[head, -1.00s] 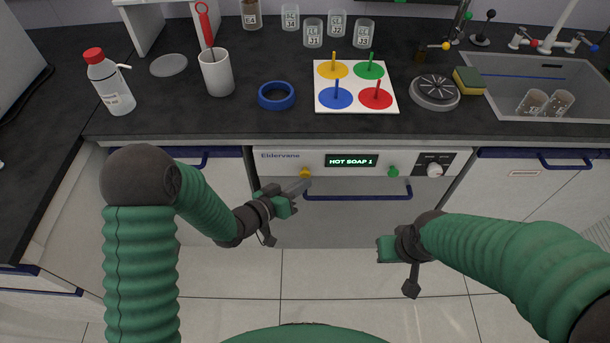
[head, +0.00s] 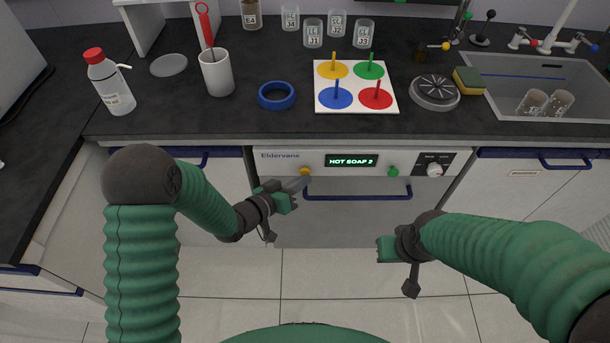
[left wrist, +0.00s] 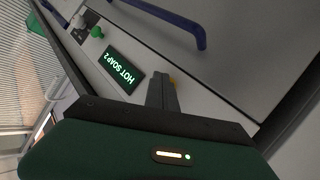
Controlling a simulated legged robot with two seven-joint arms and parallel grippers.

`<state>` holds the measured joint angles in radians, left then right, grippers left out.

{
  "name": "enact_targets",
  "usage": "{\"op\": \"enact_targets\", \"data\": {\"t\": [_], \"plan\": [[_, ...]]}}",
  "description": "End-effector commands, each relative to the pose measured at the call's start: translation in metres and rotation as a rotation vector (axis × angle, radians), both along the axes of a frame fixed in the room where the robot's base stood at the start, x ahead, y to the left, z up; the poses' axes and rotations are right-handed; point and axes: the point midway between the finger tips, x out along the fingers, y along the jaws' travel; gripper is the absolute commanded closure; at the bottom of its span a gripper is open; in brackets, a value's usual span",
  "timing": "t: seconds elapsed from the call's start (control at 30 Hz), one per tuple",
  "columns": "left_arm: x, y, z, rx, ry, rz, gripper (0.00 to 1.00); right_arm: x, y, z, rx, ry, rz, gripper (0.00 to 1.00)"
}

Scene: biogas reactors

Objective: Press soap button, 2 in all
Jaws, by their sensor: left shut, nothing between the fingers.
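The dishwasher's control panel (head: 290,160) is on the front below the counter. Its display (head: 351,160) reads "HOT SOAP 2", also in the left wrist view (left wrist: 123,70). The yellow button (head: 305,171) sits left of the display and a green button (head: 393,171) sits right of it. My left gripper (head: 300,182) is shut and empty, its tips at the yellow button. In the left wrist view the fingers (left wrist: 161,90) partly hide the yellow button (left wrist: 172,82), so contact is not clear. My right gripper (head: 385,249) hangs lower right, away from the panel, its jaws unclear.
A blue handle (head: 357,195) runs across the dishwasher door just below the panel. A dial (head: 434,170) is at the panel's right end. The counter above holds a bottle (head: 111,84), a mug (head: 216,74), a blue tape roll (head: 276,96) and a peg board (head: 352,104).

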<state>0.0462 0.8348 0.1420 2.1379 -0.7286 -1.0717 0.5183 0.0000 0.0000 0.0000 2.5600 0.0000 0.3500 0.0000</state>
Motion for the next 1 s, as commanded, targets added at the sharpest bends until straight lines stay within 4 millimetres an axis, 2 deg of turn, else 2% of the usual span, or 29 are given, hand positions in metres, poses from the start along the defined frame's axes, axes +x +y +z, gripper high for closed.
{"op": "enact_targets", "data": {"t": [0.63,1.0], "plan": [[0.004,0.000,0.001,-0.001,-0.001,0.002,1.00,0.000,0.000,0.001,0.000,0.000,0.000,1.00],[-0.015,0.000,0.001,-0.001,0.000,0.001,1.00,0.000,0.000,0.004,0.000,0.000,0.000,1.00]]}}
